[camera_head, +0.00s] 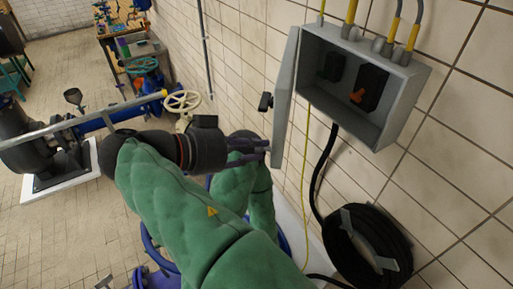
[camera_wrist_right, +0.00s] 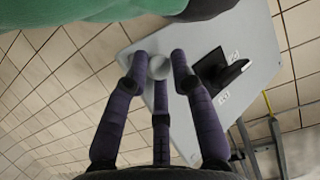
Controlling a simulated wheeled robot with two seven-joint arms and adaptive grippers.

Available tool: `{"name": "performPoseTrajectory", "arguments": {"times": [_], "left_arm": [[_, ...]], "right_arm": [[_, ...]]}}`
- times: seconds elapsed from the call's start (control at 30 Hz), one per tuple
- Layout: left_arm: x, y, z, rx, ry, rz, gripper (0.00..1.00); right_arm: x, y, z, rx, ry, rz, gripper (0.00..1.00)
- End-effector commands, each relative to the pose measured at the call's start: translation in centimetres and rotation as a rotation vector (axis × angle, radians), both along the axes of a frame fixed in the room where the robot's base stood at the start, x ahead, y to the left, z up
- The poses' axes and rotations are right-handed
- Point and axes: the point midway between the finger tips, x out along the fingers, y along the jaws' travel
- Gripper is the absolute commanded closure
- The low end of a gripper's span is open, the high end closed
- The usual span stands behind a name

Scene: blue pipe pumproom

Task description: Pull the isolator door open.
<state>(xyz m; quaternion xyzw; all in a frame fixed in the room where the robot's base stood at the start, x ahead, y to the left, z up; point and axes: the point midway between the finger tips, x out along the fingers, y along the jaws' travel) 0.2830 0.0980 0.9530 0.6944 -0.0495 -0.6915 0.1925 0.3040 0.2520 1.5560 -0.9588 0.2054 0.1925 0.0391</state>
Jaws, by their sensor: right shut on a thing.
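The grey isolator box (camera_head: 407,106) is on the tiled wall at upper right in the head view. My right gripper (camera_head: 262,150) is at the door's lower part. In the wrist view its purple fingers are shut around a round grey knob (camera_wrist_right: 159,68) on the door. My left gripper is not in view.
Yellow-ended conduits (camera_head: 351,12) enter the box top. A coiled black hose (camera_head: 372,245) hangs on the wall below it. A cream valve wheel (camera_head: 182,101) on a blue pipe and a dark pump (camera_head: 45,155) stand at left. Open tiled floor lies at upper left.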

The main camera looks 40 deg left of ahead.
Motion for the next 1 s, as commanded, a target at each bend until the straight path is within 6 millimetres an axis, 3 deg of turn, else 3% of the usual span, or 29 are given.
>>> {"name": "performPoseTrajectory", "arguments": {"times": [0.03, 0.27, 0.3, 0.37, 1.0], "left_arm": [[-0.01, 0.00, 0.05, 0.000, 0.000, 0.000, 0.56], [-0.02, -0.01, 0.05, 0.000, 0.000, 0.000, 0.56], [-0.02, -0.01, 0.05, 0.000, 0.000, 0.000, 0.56], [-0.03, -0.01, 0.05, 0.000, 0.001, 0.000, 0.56], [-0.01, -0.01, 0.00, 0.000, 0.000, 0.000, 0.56]], "right_arm": [[0.44, 0.04, 0.89, 0.017, -0.015, 0.005, 1.00], [0.49, -0.02, 0.94, 0.019, -0.015, 0.004, 1.00], [0.50, -0.02, 0.94, 0.019, -0.015, 0.004, 0.72], [0.52, -0.03, 0.96, 0.019, -0.015, 0.004, 0.55], [-0.25, 0.24, 0.60, 0.006, -0.010, 0.003, 0.54]]}}
